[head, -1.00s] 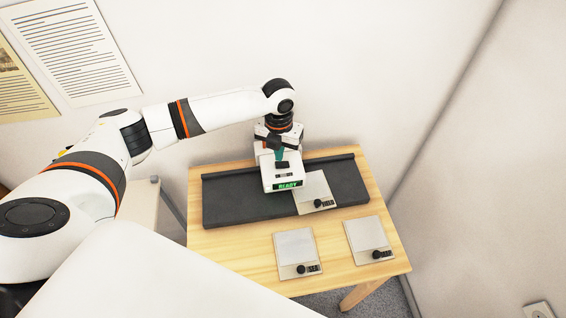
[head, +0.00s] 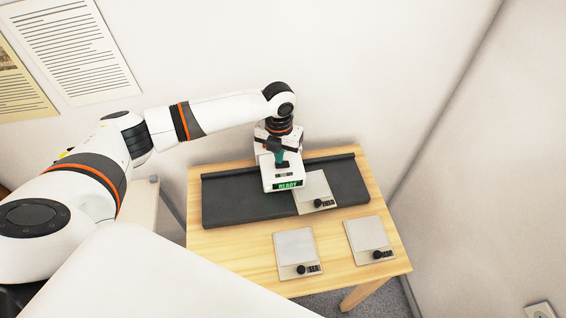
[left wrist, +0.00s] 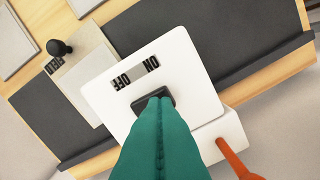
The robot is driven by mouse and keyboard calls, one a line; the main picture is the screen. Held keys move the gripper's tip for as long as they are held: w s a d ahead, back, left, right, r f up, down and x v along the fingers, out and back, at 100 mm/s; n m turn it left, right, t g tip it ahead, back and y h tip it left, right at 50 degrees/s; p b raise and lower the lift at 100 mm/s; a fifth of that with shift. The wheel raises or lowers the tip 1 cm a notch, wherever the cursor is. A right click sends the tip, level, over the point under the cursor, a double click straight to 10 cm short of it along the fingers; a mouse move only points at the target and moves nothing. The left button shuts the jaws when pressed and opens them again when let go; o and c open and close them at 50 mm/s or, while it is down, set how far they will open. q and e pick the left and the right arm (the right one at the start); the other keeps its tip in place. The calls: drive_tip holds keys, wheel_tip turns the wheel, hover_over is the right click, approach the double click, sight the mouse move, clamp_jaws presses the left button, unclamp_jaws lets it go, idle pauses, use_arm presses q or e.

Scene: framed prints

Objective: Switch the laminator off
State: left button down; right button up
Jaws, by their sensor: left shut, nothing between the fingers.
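The laminator is a white unit (head: 284,184) on a long dark bed (head: 235,203) on the wooden table. Its front display (head: 288,185) reads READY in green. In the left wrist view the white top (left wrist: 190,75) carries the words ON and OFF beside a small pale slot (left wrist: 137,72). A dark switch piece (left wrist: 150,101) sits near them, partly hidden by my fingers. My left gripper (head: 281,162) points down over the unit, its teal fingers shut and empty. In the left wrist view the fingertips (left wrist: 156,95) are at the dark piece; I cannot tell whether they touch it. My right gripper is not in view.
A pale plate with a black knob (head: 316,188) lies on the dark bed beside the unit. Two similar plates (head: 294,246) (head: 368,233) lie at the table's front. Walls stand close behind and to the right. The wooden top (head: 225,245) is bare at front left.

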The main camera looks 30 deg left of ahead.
use_arm(q)
drive_tip(key=shift+f+b, duration=0.3)
drive_tip(key=shift+f, duration=0.4)
drive_tip(key=shift+s, duration=0.1)
drive_tip(key=shift+r+p, duration=0.9)
drive_tip(key=shift+p, duration=0.15)
wheel_tip(320, 180, up, 5)
drive_tip(key=p, duration=0.5)
drive_tip(key=shift+r, duration=0.15)
